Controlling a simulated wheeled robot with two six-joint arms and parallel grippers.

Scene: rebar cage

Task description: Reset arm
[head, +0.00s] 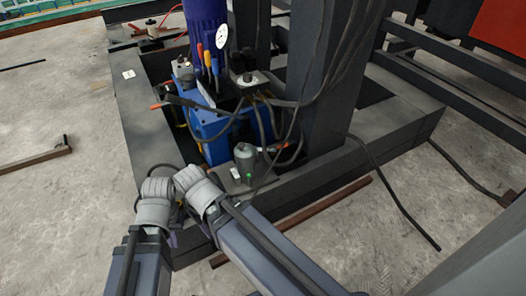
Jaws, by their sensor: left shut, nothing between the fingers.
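Grey jointed links of my arms reach up from the bottom of the head view and come close together at lower left. My left gripper (179,214) is mostly hidden behind these links, low beside the dark steel frame. The little of it that shows looks shut and empty. I cannot make out my right gripper. A blue hydraulic unit (207,130) with a pressure gauge (222,37), coloured-handled levers (207,58) and black hoses stands in the frame beyond my arms.
The dark steel frame (137,107) and a thick upright post (329,100) stand close ahead. A loose black cable (395,199) and a rusty bar (318,207) lie on the concrete at right. A brown bar (35,159) lies at left. Open floor (65,220) shows at left.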

